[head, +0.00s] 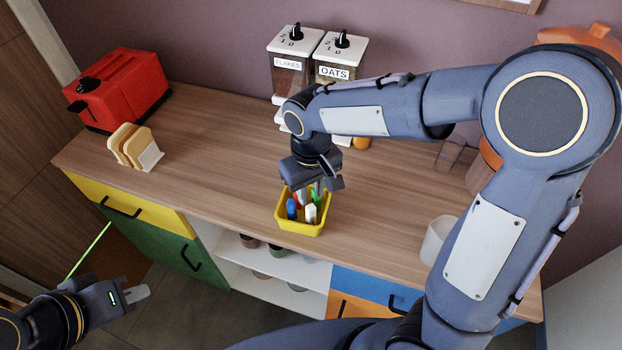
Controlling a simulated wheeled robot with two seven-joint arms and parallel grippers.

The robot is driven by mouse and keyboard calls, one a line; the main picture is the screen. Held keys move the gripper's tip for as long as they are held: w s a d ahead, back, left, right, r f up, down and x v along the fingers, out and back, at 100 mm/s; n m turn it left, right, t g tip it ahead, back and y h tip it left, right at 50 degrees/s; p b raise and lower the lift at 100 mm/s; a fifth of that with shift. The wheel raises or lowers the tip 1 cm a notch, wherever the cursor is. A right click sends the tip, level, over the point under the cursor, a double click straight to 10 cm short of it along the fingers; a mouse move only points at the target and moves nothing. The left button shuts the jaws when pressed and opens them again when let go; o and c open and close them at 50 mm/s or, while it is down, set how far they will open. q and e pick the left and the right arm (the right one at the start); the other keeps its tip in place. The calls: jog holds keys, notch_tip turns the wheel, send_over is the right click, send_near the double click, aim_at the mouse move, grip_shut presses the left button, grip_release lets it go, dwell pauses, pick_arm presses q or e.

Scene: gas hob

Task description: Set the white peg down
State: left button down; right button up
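A white peg (310,213) stands in the small yellow bin (304,232) on the wooden counter, near its front edge. A blue peg (291,209) and a green peg (316,198) stand in the same bin, with something red and white further back. My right gripper (318,187) points down over the back of the bin, its fingertips close to the peg tops. Its fingers are partly hidden, and I cannot tell whether it holds a peg. My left gripper (139,292) is low at the left, away from the counter, with nothing visible in it.
A red toaster (119,88) and bread slices in a rack (135,147) stand at the left. Dispensers for flakes (289,66) and oats (337,62) stand at the back. A white cup (437,241) is at the right. The counter left of the bin is clear.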

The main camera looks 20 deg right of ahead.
jog(key=s+d+r+m+t+y, duration=0.2)
jog(key=s+d+r+y, duration=0.1)
jog(key=s+d+r, duration=0.4)
jog(key=s+d+m+t, duration=0.2)
jog(key=s+t, duration=0.1)
jog(key=s, duration=0.6)
jog(key=shift+s+f+m+t+y, duration=0.15)
jog(key=shift+f+m+t+y, duration=0.15)
jog(key=shift+f+m+y, duration=0.15)
jog(key=shift+d, duration=0.2)
